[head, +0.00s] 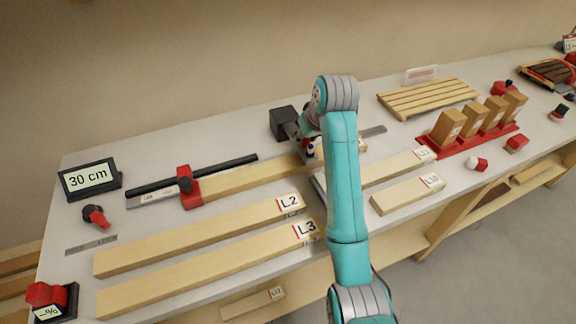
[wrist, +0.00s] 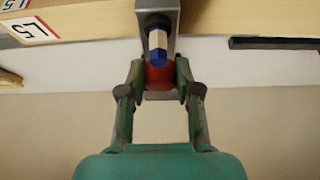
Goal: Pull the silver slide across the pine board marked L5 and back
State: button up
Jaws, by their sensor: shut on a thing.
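The pine board (head: 250,177) lies along the dark fence rail, its right part passing behind my arm. Its L5 mark shows upside down at the upper left in the wrist view (wrist: 32,28); in the head view the small label right of my arm is too small to read. The silver slide (wrist: 158,14) stands over the board edge, with a blue and white piece and a red grip below it. My gripper (wrist: 158,78) is shut around the red grip. In the head view my arm mostly hides the gripper and slide; a dark block (head: 284,122) shows behind.
A red stop (head: 189,187) sits on the rail at the board's left end. Boards L2 (head: 200,235) and L3 (head: 210,268) lie in front. A red rack with upright blocks (head: 465,137) and a slatted pine panel (head: 428,97) are to the right.

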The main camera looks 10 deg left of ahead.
jog(key=shift+w+a, duration=0.65)
jog(key=shift+w, duration=0.35)
jog(key=shift+w+a, duration=0.7)
jog(key=shift+w, duration=0.3)
jog(key=shift+w+a, duration=0.65)
jog(key=shift+w, duration=0.35)
jog(key=o, duration=1)
jog(key=shift+c, duration=0.2)
notch_tip(320, 180, up, 9)
